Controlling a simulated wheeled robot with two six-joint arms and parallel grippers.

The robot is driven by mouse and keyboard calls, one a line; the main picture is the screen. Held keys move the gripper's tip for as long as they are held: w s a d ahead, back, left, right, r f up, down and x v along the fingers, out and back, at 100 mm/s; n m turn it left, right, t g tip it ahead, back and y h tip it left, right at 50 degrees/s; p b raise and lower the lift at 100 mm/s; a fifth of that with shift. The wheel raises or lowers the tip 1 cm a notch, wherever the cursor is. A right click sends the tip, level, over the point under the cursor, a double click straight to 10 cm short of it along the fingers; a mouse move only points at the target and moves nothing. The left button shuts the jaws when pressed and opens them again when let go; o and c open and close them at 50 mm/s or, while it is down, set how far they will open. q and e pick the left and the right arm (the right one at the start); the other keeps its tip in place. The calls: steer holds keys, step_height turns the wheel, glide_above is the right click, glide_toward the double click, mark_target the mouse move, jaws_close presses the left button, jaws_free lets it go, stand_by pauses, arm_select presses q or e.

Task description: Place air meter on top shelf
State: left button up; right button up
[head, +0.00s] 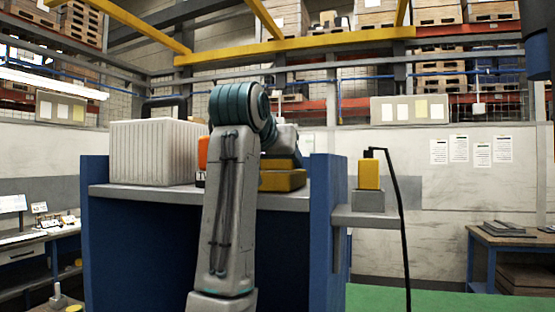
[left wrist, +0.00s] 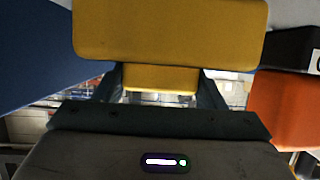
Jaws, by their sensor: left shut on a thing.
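A yellow block-like device, which I take to be the air meter (head: 283,181), shows behind my left arm at the right end of the blue cabinet's grey shelf (head: 128,194). In the left wrist view its yellow body (left wrist: 170,30) fills the top, and a narrower yellow part (left wrist: 160,78) lies between the fingers. My left gripper (left wrist: 158,88) is shut on this narrower part. In the head view my arm hides most of the gripper and part of the meter. I cannot tell whether the meter touches the shelf. My right gripper is out of view.
A white ribbed box (head: 155,152) stands on the shelf's left. An orange object (head: 203,151) is partly hidden beside my arm; orange also shows in the left wrist view (left wrist: 283,107). A yellow unit (head: 369,174) with a black hose stands on a side ledge. Blue panels flank the shelf.

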arm_select(q)
steer(key=shift+f, duration=0.2)
steer(key=o, duration=1.1)
steer(key=shift+o, duration=0.2)
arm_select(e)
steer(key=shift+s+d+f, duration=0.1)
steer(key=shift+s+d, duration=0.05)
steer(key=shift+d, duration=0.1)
arm_select(q)
steer(key=shift+r, duration=0.1)
steer(key=shift+r, duration=0.25)
steer(key=b+v, duration=0.1)
steer(key=v, duration=0.1)
steer(key=b+v, duration=0.2)
steer(key=v, duration=0.1)
steer(key=b+v, duration=0.1)
steer(key=v, duration=0.2)
steer(key=shift+s+a+f, duration=0.1)
steer(key=shift+s+f, duration=0.15)
steer(key=shift+f, duration=0.1)
steer(key=shift+r+b+v, duration=0.25)
steer(key=shift+b+v, duration=1.55)
steer(key=shift+b, duration=4.1)
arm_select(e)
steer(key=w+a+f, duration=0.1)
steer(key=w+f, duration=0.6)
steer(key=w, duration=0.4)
